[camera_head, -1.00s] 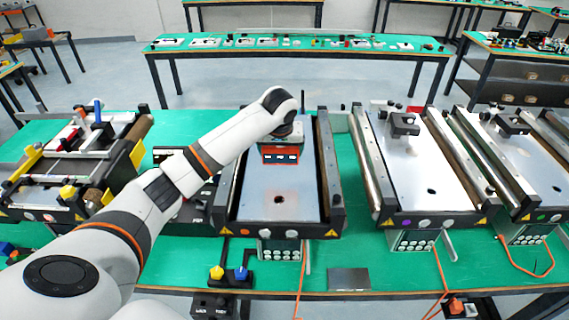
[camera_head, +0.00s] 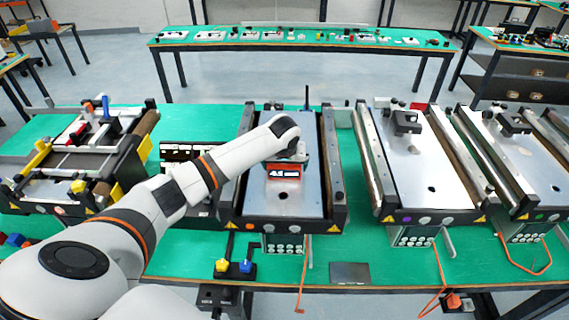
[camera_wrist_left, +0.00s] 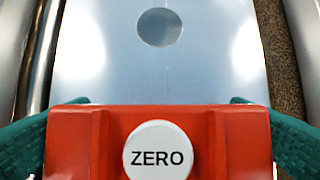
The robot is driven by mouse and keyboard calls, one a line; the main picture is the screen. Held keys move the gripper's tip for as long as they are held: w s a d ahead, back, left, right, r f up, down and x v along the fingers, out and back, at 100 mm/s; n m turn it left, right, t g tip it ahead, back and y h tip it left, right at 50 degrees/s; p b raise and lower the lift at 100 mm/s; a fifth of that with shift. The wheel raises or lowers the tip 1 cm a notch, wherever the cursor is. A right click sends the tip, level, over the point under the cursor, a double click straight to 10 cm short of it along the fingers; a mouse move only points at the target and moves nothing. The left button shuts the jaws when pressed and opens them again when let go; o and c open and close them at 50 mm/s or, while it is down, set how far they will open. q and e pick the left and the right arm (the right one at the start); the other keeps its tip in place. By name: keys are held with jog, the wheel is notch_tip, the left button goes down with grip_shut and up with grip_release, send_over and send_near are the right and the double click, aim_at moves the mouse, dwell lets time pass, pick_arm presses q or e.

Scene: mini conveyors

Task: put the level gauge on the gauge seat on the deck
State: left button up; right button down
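The level gauge (camera_head: 283,171) is an orange-red block with a small display facing me. In the left wrist view its red body (camera_wrist_left: 230,140) carries a white round ZERO button. My left gripper (camera_head: 288,152) is shut on it, with teal fingers at both sides. The gauge is over the metal deck (camera_head: 262,204) of the middle conveyor; I cannot tell whether it touches. A round grey spot (camera_wrist_left: 160,27) shows on the deck ahead of the gauge in the wrist view; I cannot tell if it is the gauge seat. My right gripper is out of view.
Side rails (camera_head: 330,165) flank the deck. Similar conveyors (camera_head: 435,165) stand to the right, each with a dark block (camera_head: 406,122) at the far end. A cluttered fixture (camera_head: 85,150) stands at left. Yellow and blue knobs (camera_head: 233,267) sit in front.

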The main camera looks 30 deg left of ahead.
pick_arm(q)
jog(key=shift+r, duration=0.25)
jog(key=shift+s+r, duration=0.15)
jog(key=shift+r, duration=0.1)
jog(key=b+v, duration=0.4)
jog(key=v, duration=0.7)
jog(key=shift+d, duration=0.15)
jog(key=shift+s+r, duration=0.1)
